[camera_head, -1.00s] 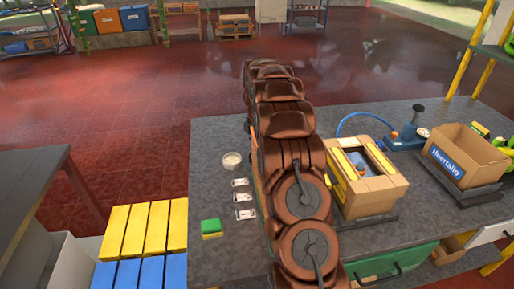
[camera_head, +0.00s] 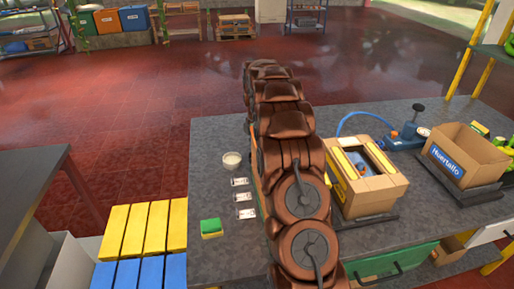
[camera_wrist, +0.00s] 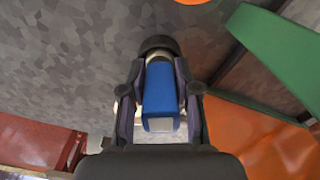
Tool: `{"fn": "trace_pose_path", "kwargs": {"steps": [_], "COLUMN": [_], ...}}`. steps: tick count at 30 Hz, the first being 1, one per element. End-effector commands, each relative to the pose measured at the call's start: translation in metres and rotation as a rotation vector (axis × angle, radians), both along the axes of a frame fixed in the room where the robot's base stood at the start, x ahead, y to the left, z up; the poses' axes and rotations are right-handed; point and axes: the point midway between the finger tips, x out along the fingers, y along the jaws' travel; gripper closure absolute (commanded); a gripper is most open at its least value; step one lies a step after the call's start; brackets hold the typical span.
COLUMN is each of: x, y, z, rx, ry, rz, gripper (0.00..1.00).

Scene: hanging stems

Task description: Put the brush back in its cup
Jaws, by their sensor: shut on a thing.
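In the wrist view my gripper (camera_wrist: 160,75) is shut on the brush (camera_wrist: 161,98), which has a blue handle, a pale metal band and a dark round end pointing away from my wrist. The brush lies between the two dark fingers. In the head view my own arm hides the gripper and the brush. A small round whitish container (camera_head: 232,161) stands on the grey worktop (camera_head: 215,135) left of my arm. I cannot tell whether it is the brush's cup. No other cup shows clearly.
Orange (camera_wrist: 270,135) and green (camera_wrist: 275,45) surfaces are close on the right in the wrist view. Cardboard boxes (camera_head: 375,193) stand right. The worktop's far left is clear.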

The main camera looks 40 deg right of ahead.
Motion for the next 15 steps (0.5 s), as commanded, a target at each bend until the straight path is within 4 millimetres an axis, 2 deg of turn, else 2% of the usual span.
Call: {"fn": "trace_pose_path", "kwargs": {"steps": [15], "x": [0.0001], "y": [0.0], "z": [-0.0042], "rx": [0.0], "ry": [0.0], "rz": [0.0], "gripper": [1.0]}}
